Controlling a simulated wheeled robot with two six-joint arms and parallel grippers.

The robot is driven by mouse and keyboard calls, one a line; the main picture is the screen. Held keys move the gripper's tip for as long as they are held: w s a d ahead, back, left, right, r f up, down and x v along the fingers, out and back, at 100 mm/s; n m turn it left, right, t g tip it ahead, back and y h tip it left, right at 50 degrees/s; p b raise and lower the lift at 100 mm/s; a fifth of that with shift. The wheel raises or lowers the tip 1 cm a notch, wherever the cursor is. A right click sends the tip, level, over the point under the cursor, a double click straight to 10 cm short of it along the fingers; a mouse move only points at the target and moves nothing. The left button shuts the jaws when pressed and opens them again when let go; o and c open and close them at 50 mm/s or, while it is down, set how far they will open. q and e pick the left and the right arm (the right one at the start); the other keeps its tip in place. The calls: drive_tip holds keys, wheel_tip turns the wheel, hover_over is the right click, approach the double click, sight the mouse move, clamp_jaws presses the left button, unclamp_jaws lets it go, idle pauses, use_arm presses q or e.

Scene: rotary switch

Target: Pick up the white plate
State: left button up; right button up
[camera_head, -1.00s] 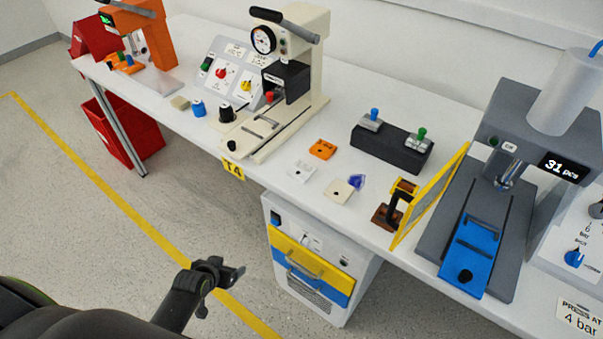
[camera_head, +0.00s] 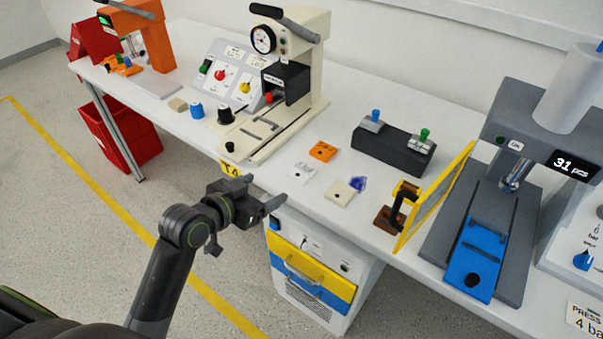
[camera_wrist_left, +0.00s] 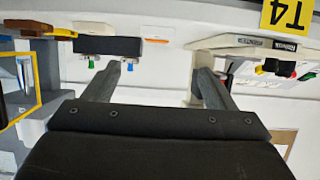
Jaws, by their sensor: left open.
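The white plate (camera_head: 302,173), a small flat square with a dark hole, lies on the white table between the orange plate (camera_head: 322,151) and the beige plate (camera_head: 340,192). My left gripper (camera_head: 266,189) is open and empty. It is in front of the table's front edge, to the left of the white plate and apart from it. In the left wrist view its two fingers (camera_wrist_left: 167,65) are spread apart with nothing held between them. I cannot make out the white plate clearly there. My right gripper is not in view.
A black block with blue and green knobs (camera_head: 392,150) stands behind the plates. A cream press (camera_head: 290,75) is to their left. A yellow-framed guard (camera_head: 435,195) and grey press (camera_head: 485,230) are to their right. A drawer cabinet (camera_head: 312,270) stands below the table edge.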

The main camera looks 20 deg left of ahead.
use_arm(q)
approach(301, 171)
drive_tip(key=x, duration=0.2)
drive_tip(key=shift+w+a+f, duration=0.1)
drive_tip(key=shift+w+f, duration=0.1)
drive_tip(key=shift+w, duration=0.15)
drive_tip(key=shift+d+x, duration=0.15)
drive_tip(key=shift+x, duration=1.2)
drive_tip(key=shift+d+x, duration=0.1)
drive_tip(key=shift+x, duration=1.2)
drive_tip(key=shift+s, duration=0.1)
drive_tip(key=c, duration=1.1)
drive_tip(key=shift+o, duration=0.2)
drive_tip(key=shift+r, duration=0.1)
